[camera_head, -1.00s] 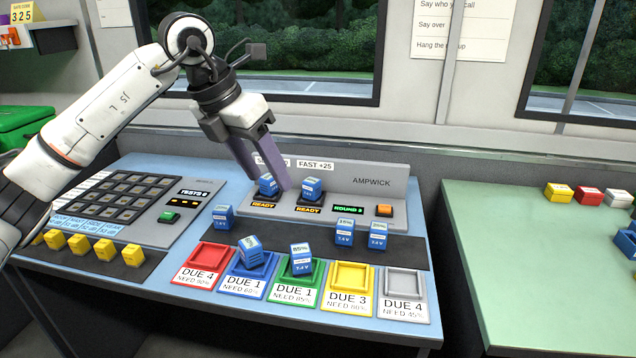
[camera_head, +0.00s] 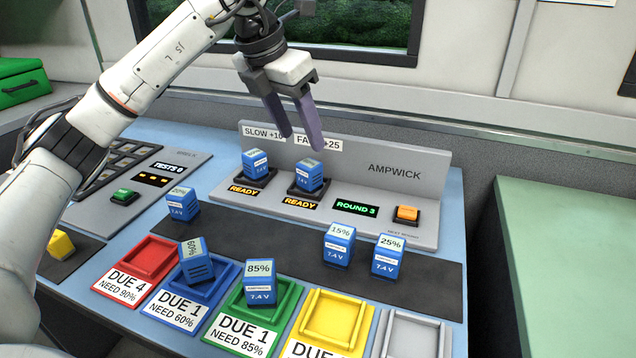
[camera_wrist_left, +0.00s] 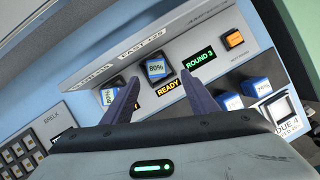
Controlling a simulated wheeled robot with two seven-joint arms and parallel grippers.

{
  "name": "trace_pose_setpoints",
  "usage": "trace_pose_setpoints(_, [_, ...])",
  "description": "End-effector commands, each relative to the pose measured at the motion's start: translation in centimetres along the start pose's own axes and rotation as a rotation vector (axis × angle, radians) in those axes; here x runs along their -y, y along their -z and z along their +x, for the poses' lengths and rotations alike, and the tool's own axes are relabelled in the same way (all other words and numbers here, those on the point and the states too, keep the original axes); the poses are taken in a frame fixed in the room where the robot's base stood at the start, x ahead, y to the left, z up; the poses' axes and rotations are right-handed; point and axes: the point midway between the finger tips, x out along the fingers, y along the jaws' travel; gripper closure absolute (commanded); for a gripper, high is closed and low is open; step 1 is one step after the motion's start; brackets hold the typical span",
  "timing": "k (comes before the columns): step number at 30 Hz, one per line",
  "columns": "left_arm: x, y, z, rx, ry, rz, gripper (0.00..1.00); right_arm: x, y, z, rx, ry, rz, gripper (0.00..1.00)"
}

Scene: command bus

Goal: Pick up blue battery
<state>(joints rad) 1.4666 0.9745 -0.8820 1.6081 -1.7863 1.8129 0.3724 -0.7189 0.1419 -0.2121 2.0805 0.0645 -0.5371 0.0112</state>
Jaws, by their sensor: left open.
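Several blue batteries are in view. One battery (camera_head: 309,175) sits in the right charger slot under the FAST +25 label, and in the left wrist view the same battery (camera_wrist_left: 155,69) reads 80%. Another battery (camera_head: 256,164) sits in the left slot. On the dark strip are a battery at left (camera_head: 183,203), a 15% one (camera_head: 339,245) and a 25% one (camera_head: 388,256). A tilted 60% battery (camera_head: 196,261) is in the blue tray and an 85% one (camera_head: 260,283) in the green tray. My left gripper (camera_head: 303,140) is open and empty above the right slot's battery. My right gripper is not in view.
The AMPWICK charger (camera_head: 400,170) has an orange button (camera_head: 407,214) at its right. Red (camera_head: 150,258), yellow (camera_head: 333,318) and grey (camera_head: 412,335) trays are empty. A green table (camera_head: 570,260) stands at the right.

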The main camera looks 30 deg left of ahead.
Motion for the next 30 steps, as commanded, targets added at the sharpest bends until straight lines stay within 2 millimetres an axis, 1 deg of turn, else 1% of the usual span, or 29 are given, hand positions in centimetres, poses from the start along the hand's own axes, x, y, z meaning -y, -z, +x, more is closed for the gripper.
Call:
trace_pose_setpoints(5, [0.0, 0.1, 2.1, -0.003, 0.001, 0.0, 0.47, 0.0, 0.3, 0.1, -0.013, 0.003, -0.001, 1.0])
trace_pose_setpoints(8, [0.0, 0.1, 3.7, -0.003, 0.001, 0.0, 0.47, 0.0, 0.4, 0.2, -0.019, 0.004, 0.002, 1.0])
trace_pose_setpoints(14, [-0.2, 0.2, 5.8, -0.003, 0.001, -0.001, 0.47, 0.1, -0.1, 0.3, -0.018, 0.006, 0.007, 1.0])
trace_pose_setpoints(19, [-0.9, 0.5, 8.4, -0.003, 0.0, -0.001, 0.47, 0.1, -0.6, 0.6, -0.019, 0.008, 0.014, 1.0])
trace_pose_setpoints(21, [-0.8, 0.4, 9.3, -0.002, 0.0, 0.0, 0.47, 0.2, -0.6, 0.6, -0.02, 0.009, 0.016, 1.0])
trace_pose_setpoints(25, [-0.8, 0.4, 10.2, -0.001, 0.001, 0.001, 0.47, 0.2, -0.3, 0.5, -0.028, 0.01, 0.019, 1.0])
trace_pose_setpoints(30, [-0.8, 0.3, 10.2, -0.001, 0.0, 0.001, 0.47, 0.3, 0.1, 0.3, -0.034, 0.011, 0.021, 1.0])
